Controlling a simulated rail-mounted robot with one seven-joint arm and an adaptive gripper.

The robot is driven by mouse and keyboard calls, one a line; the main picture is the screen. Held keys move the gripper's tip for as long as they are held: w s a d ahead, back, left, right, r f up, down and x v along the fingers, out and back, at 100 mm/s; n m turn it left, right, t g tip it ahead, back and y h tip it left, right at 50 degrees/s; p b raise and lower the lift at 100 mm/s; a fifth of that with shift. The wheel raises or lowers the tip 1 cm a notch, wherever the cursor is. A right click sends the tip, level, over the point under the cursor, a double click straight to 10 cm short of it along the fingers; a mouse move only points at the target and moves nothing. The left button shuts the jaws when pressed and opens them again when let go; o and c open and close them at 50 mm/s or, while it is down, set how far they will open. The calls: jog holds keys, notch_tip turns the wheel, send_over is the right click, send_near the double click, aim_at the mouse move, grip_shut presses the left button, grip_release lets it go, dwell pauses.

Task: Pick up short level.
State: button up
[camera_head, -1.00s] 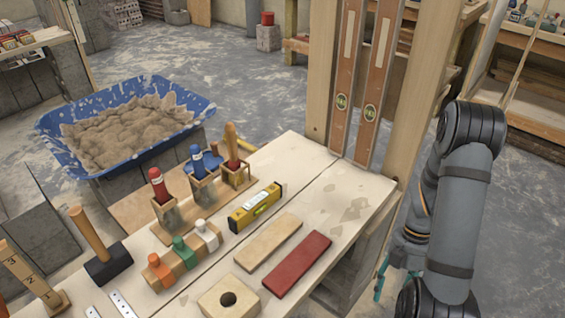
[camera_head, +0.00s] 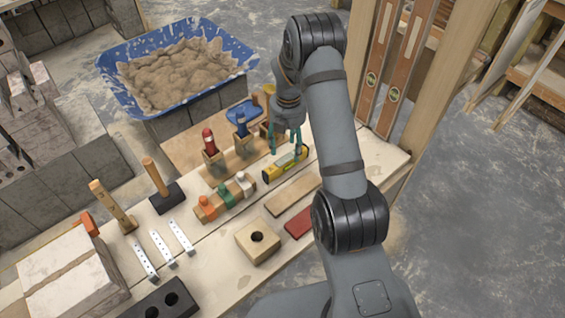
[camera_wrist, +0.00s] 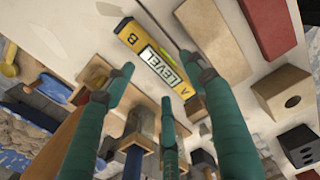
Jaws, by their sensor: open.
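The short level (camera_head: 284,164) is a small yellow spirit level with black ends, lying on the pale worktop. In the wrist view the level (camera_wrist: 150,57) shows its "LEVEL" label and green vial. My gripper (camera_head: 287,142) is above the level's far side, fingers pointing down. In the wrist view its green fingers (camera_wrist: 165,100) are spread apart, with nothing between them. The level lies ahead of the fingertips there, and the gripper appears apart from it.
Tools in wooden holders (camera_head: 213,158) stand left of the level. Orange, green and white-topped pegs (camera_head: 226,195) are nearer. A wooden strip (camera_head: 292,194) and a red strip (camera_head: 299,222) lie to the right. A blue mortar tub (camera_head: 180,72) stands behind.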

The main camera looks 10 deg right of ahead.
aim_at(285, 157)
jog(key=f, duration=0.6)
jog(key=shift+w+a+f, duration=0.25)
jog(key=shift+a+f, duration=0.05)
jog(key=shift+a, duration=0.05)
jog(key=shift+c, duration=0.6)
jog(key=c, duration=1.1)
jog(key=shift+c, duration=0.8)
